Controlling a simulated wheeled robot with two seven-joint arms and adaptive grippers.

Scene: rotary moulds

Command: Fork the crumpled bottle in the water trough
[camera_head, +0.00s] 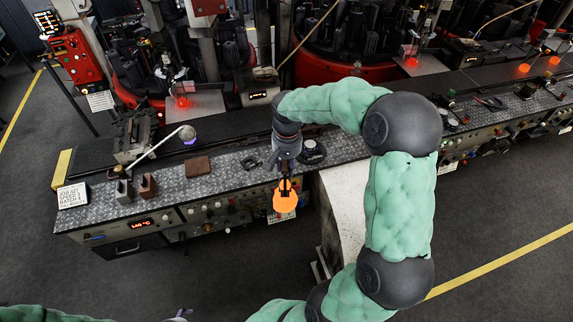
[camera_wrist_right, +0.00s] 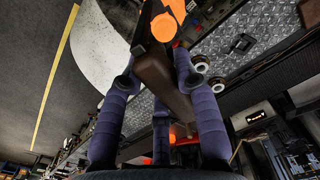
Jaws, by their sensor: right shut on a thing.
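My right gripper (camera_head: 285,160) reaches over the front edge of the bench. In the right wrist view its purple fingers (camera_wrist_right: 160,82) are shut on a dark brown tool handle (camera_wrist_right: 164,78), apparently the fork. A glowing orange bottle (camera_head: 285,202) is at the tool's far end, past the fingertips; it also shows in the right wrist view (camera_wrist_right: 165,28). Its lower outline is rounded; whether it is crumpled is hard to tell. A pale, curved-edged surface (camera_head: 345,205), perhaps the trough, lies right of the bottle, partly behind my right arm. Only purple tips of my left gripper (camera_head: 181,315) show at the bottom edge.
The metal-topped bench (camera_head: 230,175) holds a brown block (camera_head: 198,166), a round dark fitting (camera_head: 312,151) and a white sign (camera_head: 72,195). A ladle-like rod (camera_head: 165,145) stands at left. Red-based machines with glowing orange pieces stand behind. Floor in front is open.

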